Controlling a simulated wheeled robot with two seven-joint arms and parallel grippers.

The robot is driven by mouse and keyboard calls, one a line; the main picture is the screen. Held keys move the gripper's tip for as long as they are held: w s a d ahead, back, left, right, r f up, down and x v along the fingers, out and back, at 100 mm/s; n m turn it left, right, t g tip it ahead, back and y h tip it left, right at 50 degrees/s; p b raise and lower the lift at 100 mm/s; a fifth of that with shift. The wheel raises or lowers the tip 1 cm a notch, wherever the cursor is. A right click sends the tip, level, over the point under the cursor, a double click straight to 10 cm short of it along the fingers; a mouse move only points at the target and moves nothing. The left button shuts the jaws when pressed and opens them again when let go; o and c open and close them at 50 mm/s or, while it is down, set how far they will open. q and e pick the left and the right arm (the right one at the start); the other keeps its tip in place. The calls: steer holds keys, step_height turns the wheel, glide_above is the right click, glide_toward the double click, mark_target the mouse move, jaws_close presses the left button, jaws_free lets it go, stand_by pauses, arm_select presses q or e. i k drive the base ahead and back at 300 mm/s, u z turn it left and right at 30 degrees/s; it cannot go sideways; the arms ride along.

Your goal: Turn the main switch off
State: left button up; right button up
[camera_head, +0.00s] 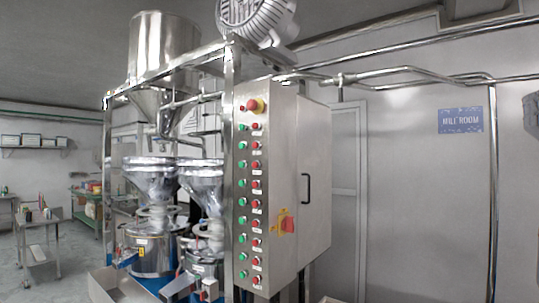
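A steel control cabinet (310,140) stands in the middle of the head view. A red and yellow rotary switch (287,222) sits on its side face, low and near the button panel; it looks like the main switch. Its handle appears tilted, but its exact setting is too small to read. Neither of my grippers is in view.
Green and red buttons (249,195) run down the cabinet's narrow face. A black door handle (306,188) is to the right of the switch. Steel grinders (150,250) and a hopper (165,50) stand left. A "MILL ROOM" sign (460,120) hangs on the right wall.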

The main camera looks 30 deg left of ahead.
mark_target(288, 223)
steer(key=z, duration=2.35)
steer(key=k, duration=1.1)
steer(key=u, duration=1.6)
